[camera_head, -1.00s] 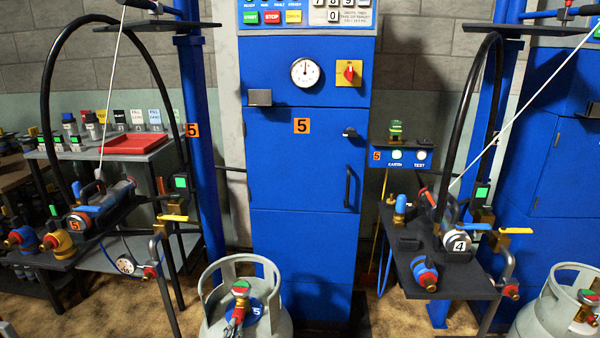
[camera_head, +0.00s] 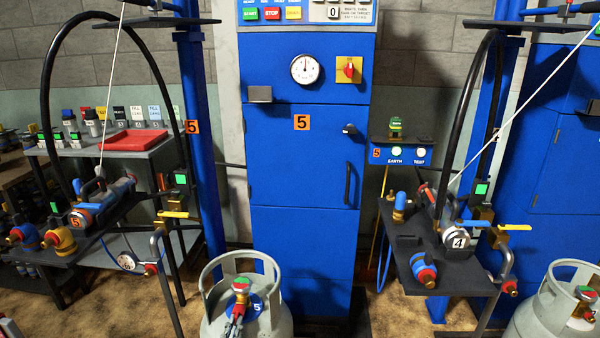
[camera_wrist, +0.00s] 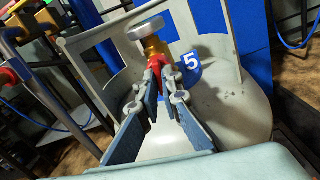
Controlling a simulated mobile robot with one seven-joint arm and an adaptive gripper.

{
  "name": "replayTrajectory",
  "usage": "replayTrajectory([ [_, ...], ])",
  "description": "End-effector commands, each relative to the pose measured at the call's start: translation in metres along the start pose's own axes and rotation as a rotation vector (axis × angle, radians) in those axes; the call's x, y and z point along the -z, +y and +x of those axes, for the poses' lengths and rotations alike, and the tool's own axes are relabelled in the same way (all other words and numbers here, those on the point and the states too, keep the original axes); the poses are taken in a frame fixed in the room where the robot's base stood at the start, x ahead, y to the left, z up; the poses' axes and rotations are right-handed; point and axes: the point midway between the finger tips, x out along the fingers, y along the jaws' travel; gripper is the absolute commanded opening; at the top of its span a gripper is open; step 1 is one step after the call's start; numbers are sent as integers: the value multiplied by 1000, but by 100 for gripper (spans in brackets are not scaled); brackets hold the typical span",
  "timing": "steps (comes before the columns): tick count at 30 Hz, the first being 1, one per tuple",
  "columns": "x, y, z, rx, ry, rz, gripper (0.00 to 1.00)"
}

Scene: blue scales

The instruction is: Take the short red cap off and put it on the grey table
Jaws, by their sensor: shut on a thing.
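The gas cylinder marked 5 (camera_head: 275,325) stands upright on the floor, with a brass valve (camera_wrist: 154,46) inside its collar. The short red cap (camera_wrist: 160,70) is at the side of this valve, partly hidden by my fingers. My gripper (camera_wrist: 161,72) is shut on the cap. The cap still appears against the brass outlet. In the head view my gripper (camera_head: 234,318) shows just below the handwheel (camera_head: 241,285), and the cap is hard to make out. The grey table (camera_head: 70,152) is at the left, behind the filling bench.
A red tray (camera_head: 135,140) covers part of the grey table, with several bottles and label cards behind it. The cylinder's collar (camera_head: 215,280) surrounds the valve. The blue cabinet (camera_head: 300,230) stands behind. A filling bench (camera_head: 75,255) with a hose is in front of the grey table.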

Motion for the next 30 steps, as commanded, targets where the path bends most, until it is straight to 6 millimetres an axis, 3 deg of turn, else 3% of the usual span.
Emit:
replayTrajectory([
  [14,0,0,0,0,-1,-95,0],
  [24,0,0,-1,1,0,-364,0],
  [30,0,0,-1,0,0,-382,0],
])
